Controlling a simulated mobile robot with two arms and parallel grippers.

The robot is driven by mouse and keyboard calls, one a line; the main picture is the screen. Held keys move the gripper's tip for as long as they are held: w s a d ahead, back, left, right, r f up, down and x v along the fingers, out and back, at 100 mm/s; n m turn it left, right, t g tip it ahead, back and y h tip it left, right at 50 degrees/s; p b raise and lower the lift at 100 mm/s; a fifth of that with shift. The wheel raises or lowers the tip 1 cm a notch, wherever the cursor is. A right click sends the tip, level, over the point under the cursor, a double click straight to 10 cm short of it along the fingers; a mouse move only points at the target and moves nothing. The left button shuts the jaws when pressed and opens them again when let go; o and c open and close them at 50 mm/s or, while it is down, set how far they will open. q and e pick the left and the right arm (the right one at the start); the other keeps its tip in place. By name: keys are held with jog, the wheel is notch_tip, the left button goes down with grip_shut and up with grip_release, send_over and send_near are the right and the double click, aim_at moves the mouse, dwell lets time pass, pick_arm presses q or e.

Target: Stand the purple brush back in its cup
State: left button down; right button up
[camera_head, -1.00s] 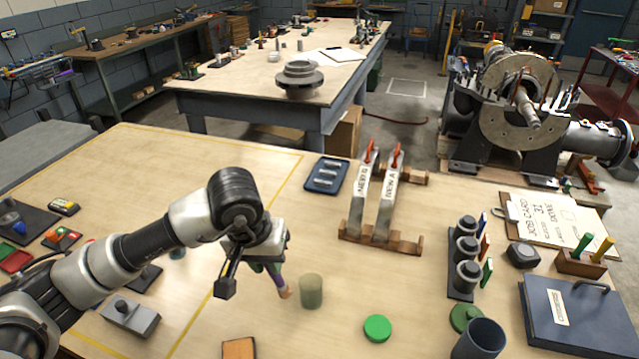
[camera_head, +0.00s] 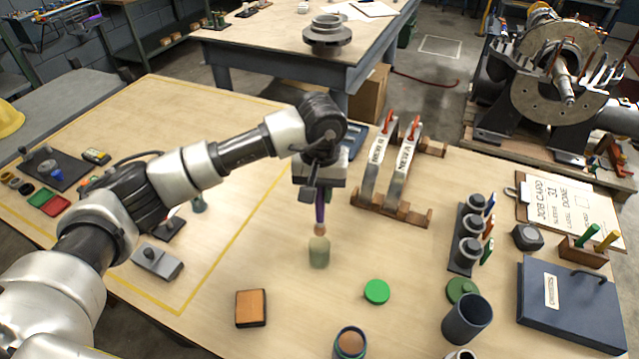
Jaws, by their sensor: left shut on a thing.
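The purple brush (camera_head: 320,212) hangs almost upright from my left gripper (camera_head: 319,188), which is shut on it. Its pinkish-tan tip (camera_head: 320,229) points down. A small olive-green cup (camera_head: 319,253) stands upright on the table directly below the tip in the picture. The tip shows just above the cup's rim; I cannot tell whether it touches the rim or is slightly inside. My left wrist hides the top of the brush. My right gripper is not in view.
Two grey upright blocks on a wooden stand (camera_head: 405,208) are close to the right of my left gripper. A green disc (camera_head: 377,291), an orange-topped block (camera_head: 251,308) and a dark cup (camera_head: 466,320) lie nearer the front. Bare table surrounds the olive cup.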

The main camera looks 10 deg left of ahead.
aim_at(319, 221)
pick_arm(q)
jog(key=shift+f, duration=1.45)
jog(key=shift+f+b, duration=0.85)
jog(key=shift+b, duration=0.1)
notch_tip(319, 221, down, 3)
jog(key=b, duration=0.3)
jog(key=shift+f+b, duration=0.7)
jog(key=shift+b, duration=0.15)
jog(key=c, duration=0.9)
grip_release()
